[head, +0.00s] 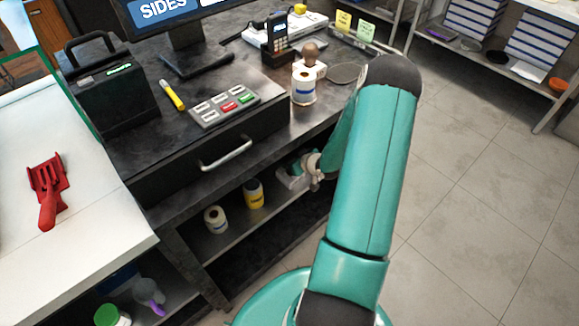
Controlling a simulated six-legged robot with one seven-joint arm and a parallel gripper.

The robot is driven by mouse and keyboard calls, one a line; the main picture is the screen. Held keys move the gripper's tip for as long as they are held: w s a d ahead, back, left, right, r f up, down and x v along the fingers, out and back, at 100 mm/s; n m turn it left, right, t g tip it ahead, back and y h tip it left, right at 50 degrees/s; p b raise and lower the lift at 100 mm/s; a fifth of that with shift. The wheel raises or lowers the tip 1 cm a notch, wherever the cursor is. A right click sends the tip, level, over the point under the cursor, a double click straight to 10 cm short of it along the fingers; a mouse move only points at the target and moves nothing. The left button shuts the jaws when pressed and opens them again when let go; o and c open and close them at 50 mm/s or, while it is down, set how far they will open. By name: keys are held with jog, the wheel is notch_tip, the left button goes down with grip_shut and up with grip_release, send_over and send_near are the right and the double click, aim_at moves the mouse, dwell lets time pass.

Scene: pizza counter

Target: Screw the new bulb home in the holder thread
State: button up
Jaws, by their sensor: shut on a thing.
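My teal arm reaches over from the right and bends down at the counter's front right edge. At its far end my gripper (290,180) shows small and pale, at the open shelf under the counter. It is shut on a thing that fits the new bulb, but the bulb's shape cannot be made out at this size. The holder and its thread cannot be made out either. How far the bulb sits in the thread cannot be told.
The shelf below holds a white roll (215,219) and a yellow container (253,194), left of my gripper. Above are a drawer handle (226,155), a button panel (224,105), a blue-banded white container (303,88) and a card terminal (279,42). Floor (470,170) at right is clear.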

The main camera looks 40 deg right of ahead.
aim_at(291, 155)
jog(key=shift+r, duration=1.75)
jog(key=s, duration=2.2)
jog(key=shift+d, duration=0.3)
